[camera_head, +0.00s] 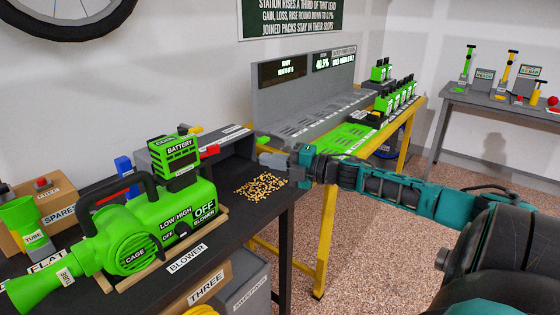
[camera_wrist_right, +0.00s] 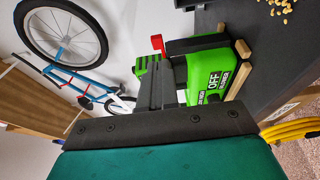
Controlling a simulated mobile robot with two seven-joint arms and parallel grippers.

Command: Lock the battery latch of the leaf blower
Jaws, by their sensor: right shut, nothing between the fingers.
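The green leaf blower (camera_head: 150,212) lies on a wooden cradle on the dark bench, with its nozzle toward the lower left. It also shows in the right wrist view (camera_wrist_right: 208,75). The battery (camera_head: 176,158) stands upright on top of it. A red lever (camera_head: 209,151), apparently the latch, sticks out beside the battery; it also shows in the right wrist view (camera_wrist_right: 157,43). My right gripper (camera_head: 264,159) is shut and empty, right of the blower and pointing toward it, apart from the lever. My left gripper is out of view.
Yellow grains (camera_head: 260,186) lie on the bench right of the blower. A grey station with green packs (camera_head: 395,100) is at the back right. A cardboard box (camera_head: 60,208) stands at left.

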